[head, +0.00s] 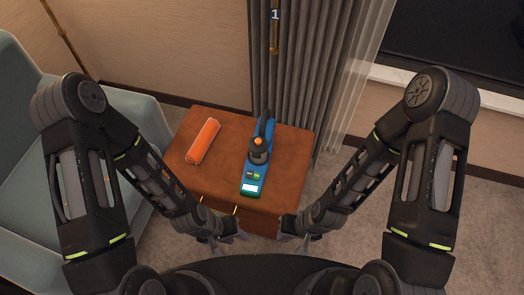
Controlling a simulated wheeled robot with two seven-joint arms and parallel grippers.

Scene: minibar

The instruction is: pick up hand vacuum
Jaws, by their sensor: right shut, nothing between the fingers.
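The hand vacuum appears to be the blue and black device with an orange button (253,183) lying on the brown bedside cabinet (210,174). Its narrow dark end points to the back and its broader blue end, with a pale panel, points toward me. My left gripper (222,240) is low at the cabinet's front edge, left of the vacuum and apart from it. Its fingers are too small to read. My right gripper (290,238) is at the front right, also apart from the vacuum, shut and empty.
An orange cylinder (203,141) lies on the cabinet left of the vacuum. A blue-green armchair (30,150) stands at the left. Grey curtains (300,70) hang behind the cabinet, and a dark screen or window (460,35) is at the upper right. Carpet is free at the right.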

